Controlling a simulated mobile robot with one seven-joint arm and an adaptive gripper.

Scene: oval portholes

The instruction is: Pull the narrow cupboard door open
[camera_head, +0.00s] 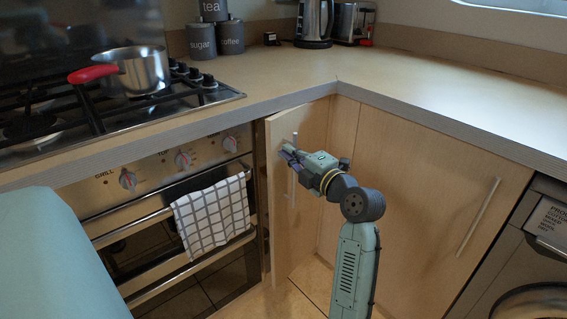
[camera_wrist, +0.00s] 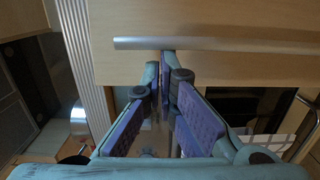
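The narrow cupboard door (camera_head: 284,225) is pale wood, between the oven and the corner. Its left edge appears to stand slightly proud of the oven front; how far is hard to tell. Its slim metal handle (camera_head: 292,187) is upright in the head view and runs as a horizontal bar (camera_wrist: 230,46) across the wrist view. My gripper (camera_head: 288,151) is at the handle's upper part. In the wrist view my gripper (camera_wrist: 165,61) has its fingertips together at the bar's lower edge. I cannot tell whether the tips reach behind the bar; no held object shows between the fingers.
The oven (camera_head: 175,180) with a checked towel (camera_head: 212,212) stands left of the door. A wider cupboard door (camera_head: 415,190) with its own handle is on the right. The worktop edge (camera_head: 440,120) overhangs both doors. A pot (camera_head: 143,70) sits on the hob.

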